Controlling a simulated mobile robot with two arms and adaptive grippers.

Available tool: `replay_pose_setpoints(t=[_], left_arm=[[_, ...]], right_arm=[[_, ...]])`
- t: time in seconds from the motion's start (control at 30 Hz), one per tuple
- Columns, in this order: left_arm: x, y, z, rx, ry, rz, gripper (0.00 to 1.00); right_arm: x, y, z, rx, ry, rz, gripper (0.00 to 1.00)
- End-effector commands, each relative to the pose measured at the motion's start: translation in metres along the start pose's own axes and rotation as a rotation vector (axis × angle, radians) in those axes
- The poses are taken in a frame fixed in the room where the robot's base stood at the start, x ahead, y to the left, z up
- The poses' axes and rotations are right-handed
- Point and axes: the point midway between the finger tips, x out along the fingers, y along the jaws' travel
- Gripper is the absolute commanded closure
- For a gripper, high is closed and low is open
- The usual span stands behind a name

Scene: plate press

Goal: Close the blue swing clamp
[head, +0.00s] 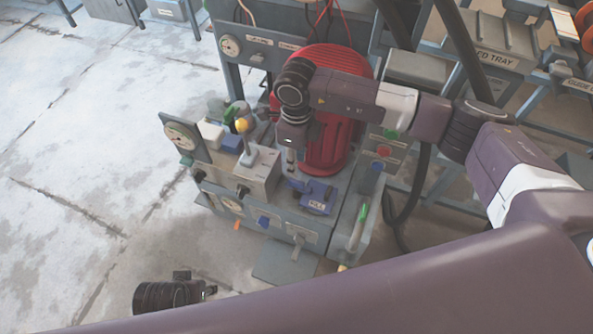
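A blue block-like part (315,197) with a pale label sits on top of the grey press bench (350,212), in front of the red ribbed housing (335,150). It looks like the blue swing clamp, but its exact position is too small to tell. My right gripper (291,164) points down just above and to the left of it, apart from it as far as I can see. Its fingers are small and dark, so their opening is unclear. A dark wrist part of my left arm (168,296) shows low at the left, over the floor; its fingers are not clear.
A grey box with a yellow-knobbed lever (243,126) stands left of my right gripper. A gauge (181,137) is at the bench's left end. Open floor (80,150) lies to the left.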

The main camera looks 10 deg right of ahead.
Motion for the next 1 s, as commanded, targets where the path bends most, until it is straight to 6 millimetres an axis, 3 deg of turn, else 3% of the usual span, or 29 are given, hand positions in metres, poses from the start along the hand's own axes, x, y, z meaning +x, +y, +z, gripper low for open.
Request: replay_pose_setpoints(t=[0.23, 1.0], left_arm=[[0.000, 0.000, 0.000, 0.000, -0.001, 0.001, 0.60], [0.000, 0.001, 0.001, 0.000, -0.001, 0.001, 0.60]], right_arm=[[-0.022, 0.000, 0.000, -0.001, 0.001, 0.000, 0.72], [-0.023, 0.000, 0.000, 0.000, 0.001, 0.000, 0.72]])
